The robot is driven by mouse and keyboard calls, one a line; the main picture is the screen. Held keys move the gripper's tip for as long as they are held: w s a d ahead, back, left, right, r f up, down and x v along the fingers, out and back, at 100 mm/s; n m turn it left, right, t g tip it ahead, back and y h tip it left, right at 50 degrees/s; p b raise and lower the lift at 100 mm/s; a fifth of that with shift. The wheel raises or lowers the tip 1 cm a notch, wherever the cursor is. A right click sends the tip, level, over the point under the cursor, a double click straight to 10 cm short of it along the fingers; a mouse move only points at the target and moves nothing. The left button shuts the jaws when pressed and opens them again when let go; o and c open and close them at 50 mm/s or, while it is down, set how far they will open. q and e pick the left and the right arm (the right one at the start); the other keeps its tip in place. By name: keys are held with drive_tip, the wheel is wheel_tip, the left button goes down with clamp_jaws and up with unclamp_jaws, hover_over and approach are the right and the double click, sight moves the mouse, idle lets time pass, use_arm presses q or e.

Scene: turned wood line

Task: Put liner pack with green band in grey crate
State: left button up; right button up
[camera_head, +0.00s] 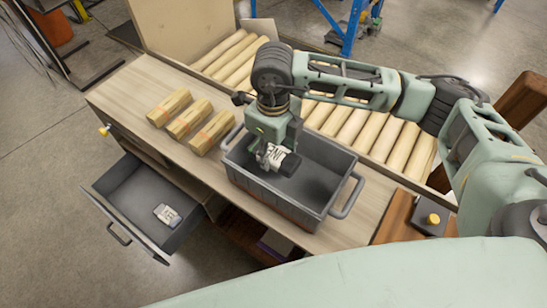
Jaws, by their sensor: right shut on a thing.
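The grey crate (262,189) stands on the wooden bench, with a handle at each end. My right gripper (276,157) points down over the inside of the crate, shut on a small whitish pack (271,152). The gripper partly hides this pack, and I cannot make out its band colour. I cannot tell whether the pack touches the crate floor. Another small pale pack (167,215) lies in the open grey drawer (121,186) at the lower left; its band colour is unclear too. My left gripper is not in view.
Three wrapped wooden blocks (188,119) lie on the bench (130,93) left of the crate. A conveyor with pale rollers (347,125) runs behind it. A yellow button box (431,220) sits at the right. The bench's far left end is clear.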

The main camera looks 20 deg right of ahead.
sight(273, 160)
drive_tip(key=shift+f, duration=0.65)
drive_tip(key=shift+s+f, duration=0.1)
drive_tip(key=shift+f, duration=0.3)
wheel_tip(273, 160, down, 3)
drive_tip(key=shift+p, duration=0.45)
drive_tip(key=shift+f+b, duration=0.2)
drive_tip(key=shift+b, duration=0.1)
drive_tip(key=o, duration=0.9)
drive_tip(key=shift+r, duration=0.1)
drive_tip(key=shift+o, duration=1.4)
drive_tip(key=shift+r+p, duration=0.2)
drive_tip(key=shift+p, duration=0.1)
drive_tip(key=shift+r, duration=0.3)
wheel_tip(273, 160, up, 11)
drive_tip(key=b, duration=0.2)
drive_tip(key=shift+r+b, duration=0.15)
drive_tip(key=shift+b, duration=0.25)
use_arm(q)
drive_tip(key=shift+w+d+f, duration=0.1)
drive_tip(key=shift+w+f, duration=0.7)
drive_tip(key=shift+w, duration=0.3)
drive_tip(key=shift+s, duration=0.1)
